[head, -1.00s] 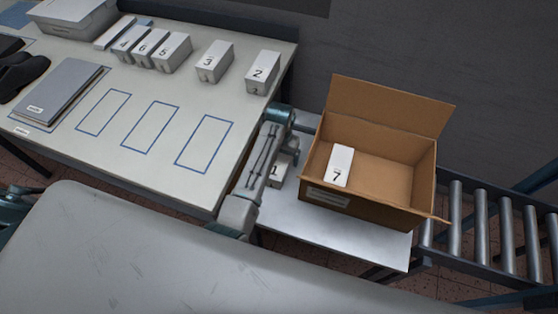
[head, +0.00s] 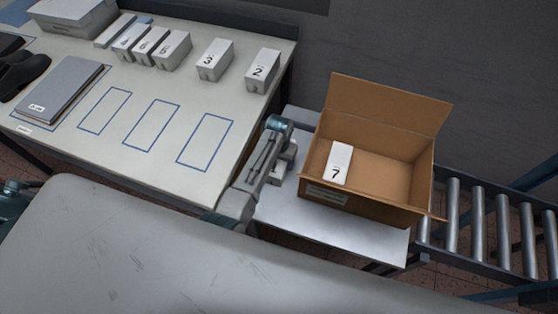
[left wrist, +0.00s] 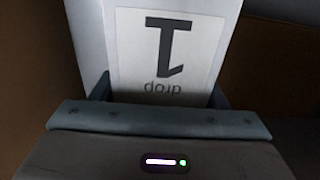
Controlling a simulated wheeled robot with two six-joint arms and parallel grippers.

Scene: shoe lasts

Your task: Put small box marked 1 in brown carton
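The small box marked 1 (left wrist: 168,50) fills the middle of the left wrist view, its label upside down there. My left gripper (left wrist: 160,92) has a dark finger against each side of it and appears closed on it. My right gripper is not in view.
Boxes marked 2 (head: 262,70) and 3 (head: 215,60) and several others stand along the back of the long table (head: 150,165). A roller conveyor (head: 490,225) lies right of the carton. The carton's middle and right floor is free; its back flap stands up.

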